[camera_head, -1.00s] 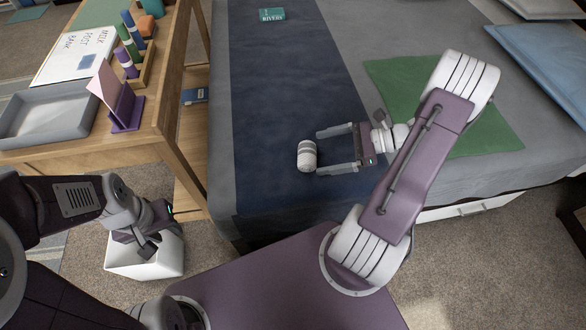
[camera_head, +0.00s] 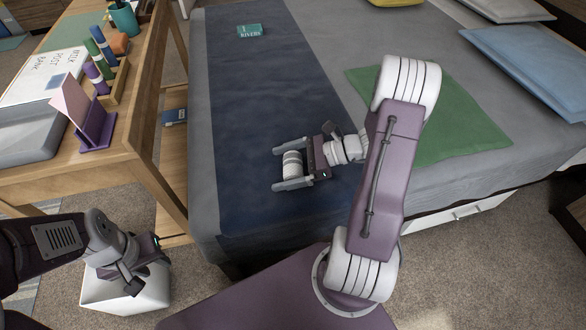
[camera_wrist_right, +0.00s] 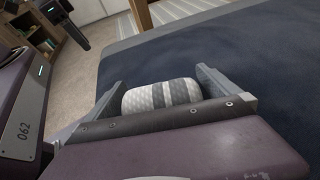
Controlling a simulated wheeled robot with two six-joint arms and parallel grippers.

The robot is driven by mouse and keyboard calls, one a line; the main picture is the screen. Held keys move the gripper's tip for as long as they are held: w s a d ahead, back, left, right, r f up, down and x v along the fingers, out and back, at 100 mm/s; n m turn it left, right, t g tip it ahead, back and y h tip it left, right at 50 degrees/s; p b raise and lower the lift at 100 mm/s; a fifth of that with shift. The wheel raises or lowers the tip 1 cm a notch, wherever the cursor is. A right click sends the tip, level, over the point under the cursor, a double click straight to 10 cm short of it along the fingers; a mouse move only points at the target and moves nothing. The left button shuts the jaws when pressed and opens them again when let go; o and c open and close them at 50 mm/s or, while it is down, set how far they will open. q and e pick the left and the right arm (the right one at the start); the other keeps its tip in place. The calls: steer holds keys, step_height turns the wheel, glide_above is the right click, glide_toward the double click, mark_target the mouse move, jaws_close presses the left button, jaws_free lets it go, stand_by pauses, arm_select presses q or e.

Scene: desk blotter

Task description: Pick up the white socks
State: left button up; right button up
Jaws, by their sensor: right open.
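The white socks (camera_head: 292,163) are a rolled bundle with grey stripes, lying on the dark blue runner of the bed. My right gripper (camera_head: 277,166) is open, with one finger on each side of the socks. In the right wrist view the socks (camera_wrist_right: 161,95) sit between the two fingers (camera_wrist_right: 158,78), close to the palm, which hides their lower part. Small gaps show beside them. My left gripper (camera_head: 136,284) is over a white bin (camera_head: 152,295) on the floor; its fingers are too unclear to tell open or shut.
A wooden desk (camera_head: 125,150) at left carries a purple stand (camera_head: 95,125) and a pen rack. The runner around the socks is clear.

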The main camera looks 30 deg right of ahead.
steer(key=shift+c, duration=0.3)
steer(key=c, duration=1.3)
steer(key=r+p, duration=0.2)
steer(key=r, duration=0.1)
steer(key=r+p, duration=0.1)
steer(key=r, duration=0.1)
steer(key=shift+w+a+r+p, duration=0.15)
steer(key=shift+w+a+p, duration=0.2)
steer(key=w+a+r+p, duration=0.1)
steer(key=w+a+r, duration=0.1)
steer(key=w+a+r+p, duration=0.1)
steer(key=w+a+r, duration=0.1)
steer(key=w, duration=0.1)
steer(key=w+a+r+p, duration=0.1)
steer(key=w+a+p, duration=0.1)
steer(key=w+a, duration=0.1)
steer(key=shift+w+r, duration=0.1)
steer(key=shift+r, duration=0.3)
